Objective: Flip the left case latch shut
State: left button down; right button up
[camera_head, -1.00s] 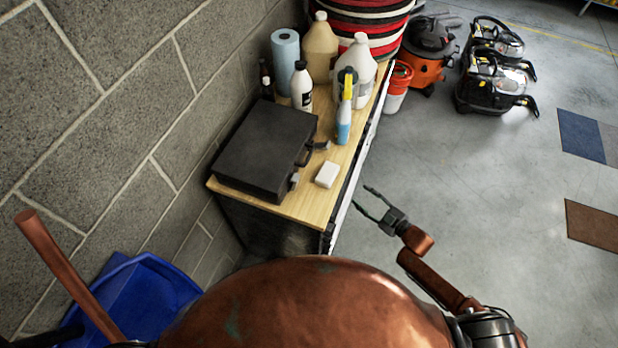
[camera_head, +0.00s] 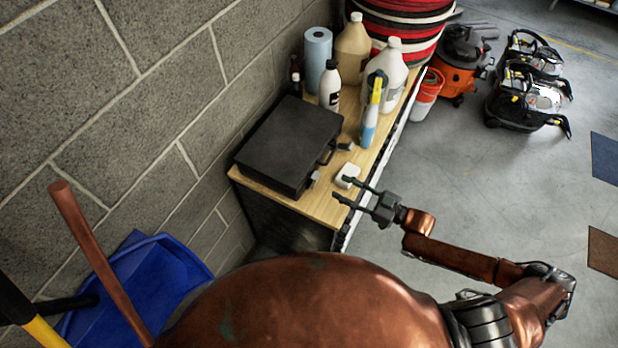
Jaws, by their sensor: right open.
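The dark case (camera_head: 288,143) lies closed on the wooden worktop, its handle side facing right. The left latch (camera_head: 313,179) is a small light metal piece at the near end of that side. The other latch (camera_head: 345,146) sticks outward at the far end, past the handle (camera_head: 328,155). My right gripper (camera_head: 342,189) is open, its fingers pointing left toward the left latch. The fingertips are at the worktop's right edge in the picture, with a visible gap to the latch. The latch is too small to tell its exact angle. My left gripper is out of view.
A white block (camera_head: 347,174) sits on the worktop (camera_head: 310,205) right by the upper fingertip; contact is unclear. A spray bottle (camera_head: 371,115), jugs (camera_head: 391,70) and a blue roll (camera_head: 317,55) stand farther back. A block wall is at left; open floor is at right.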

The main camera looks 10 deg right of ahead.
aim_at(317, 176)
jog(key=shift+w+a, duration=0.1)
jog(key=shift+a, duration=0.2)
jog(key=p+x, duration=0.1)
jog(key=x, duration=0.5)
jog(key=shift+w+a+p, duration=0.35)
jog(key=shift+w+a, duration=0.05)
jog(key=shift+a, duration=0.05)
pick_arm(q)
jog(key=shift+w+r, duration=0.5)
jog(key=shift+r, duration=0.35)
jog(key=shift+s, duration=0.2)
pick_arm(e)
jog(key=shift+c, duration=0.4)
